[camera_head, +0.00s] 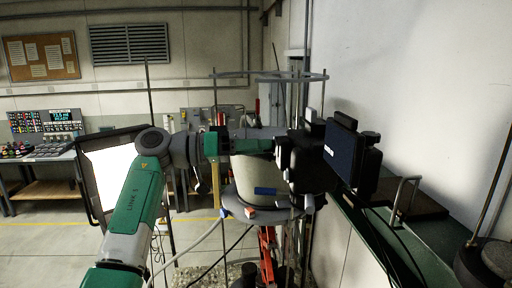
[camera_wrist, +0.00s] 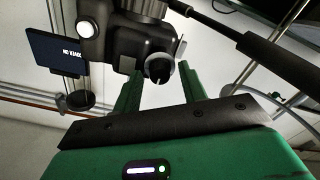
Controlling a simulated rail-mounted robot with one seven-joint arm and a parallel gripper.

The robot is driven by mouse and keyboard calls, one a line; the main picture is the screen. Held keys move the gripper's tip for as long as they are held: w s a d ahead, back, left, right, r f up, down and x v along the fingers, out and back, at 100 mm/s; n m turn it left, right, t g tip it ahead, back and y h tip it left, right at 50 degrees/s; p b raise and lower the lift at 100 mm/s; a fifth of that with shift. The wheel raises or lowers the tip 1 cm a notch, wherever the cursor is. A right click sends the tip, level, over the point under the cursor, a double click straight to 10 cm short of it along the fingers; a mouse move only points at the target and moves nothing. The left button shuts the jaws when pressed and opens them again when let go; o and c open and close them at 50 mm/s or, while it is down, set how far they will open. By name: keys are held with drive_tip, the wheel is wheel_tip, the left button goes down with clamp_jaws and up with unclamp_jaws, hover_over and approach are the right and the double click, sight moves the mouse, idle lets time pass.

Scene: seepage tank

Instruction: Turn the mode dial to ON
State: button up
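A black camera-like device stands ahead of my gripper, with a dark screen (camera_head: 343,155) facing right in the head view. In the wrist view its body (camera_wrist: 118,42) fills the upper middle, and its small screen (camera_wrist: 57,53) shows upside-down white lettering. A round dark knob (camera_wrist: 158,67), apparently the mode dial, sticks out from the device toward me. My gripper (camera_wrist: 160,74) is open, with one green finger on each side of the knob and visible gaps between. In the head view my gripper (camera_head: 272,146) is beside the device's left side; the dial is hidden there. I cannot read its setting.
A pale cylindrical tank (camera_head: 255,182) stands behind and below my gripper, with a metal ring frame around it. A green bench (camera_head: 355,218) with a metal handle lies right, along the white wall. A dark rod (camera_wrist: 265,50) crosses close by at upper right.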

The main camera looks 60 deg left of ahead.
drive_tip(key=shift+s, duration=0.1)
drive_tip(key=v, duration=0.7)
idle(0.6)
